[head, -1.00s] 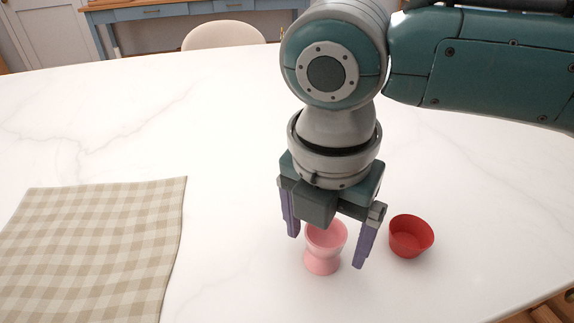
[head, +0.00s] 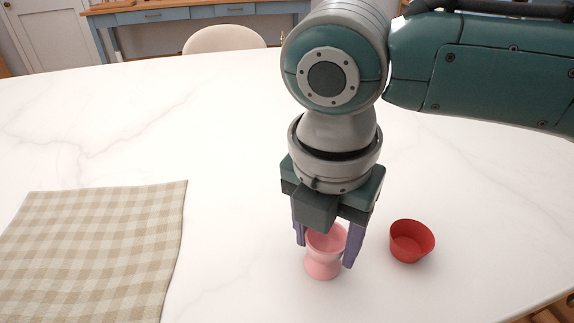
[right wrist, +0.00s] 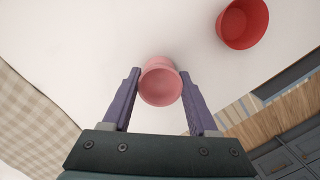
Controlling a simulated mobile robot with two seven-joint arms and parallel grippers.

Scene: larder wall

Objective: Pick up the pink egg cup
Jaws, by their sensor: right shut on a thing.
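The pink egg cup (head: 323,262) stands upright on the white marble table, near the front in the head view. My right gripper (head: 327,252) points down over it and is shut on its upper bowl, one purple finger on each side. The right wrist view also shows the egg cup (right wrist: 160,84) between the two fingers (right wrist: 160,100). Its base appears to rest on the table in the head view. My left gripper is not in view.
A red cup (head: 411,241) stands just right of the egg cup, apart from my right gripper. A beige checked cloth (head: 95,250) lies on the left of the table (head: 230,150). The table between cloth and egg cup is clear. A pale chair (head: 224,39) stands beyond the far edge.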

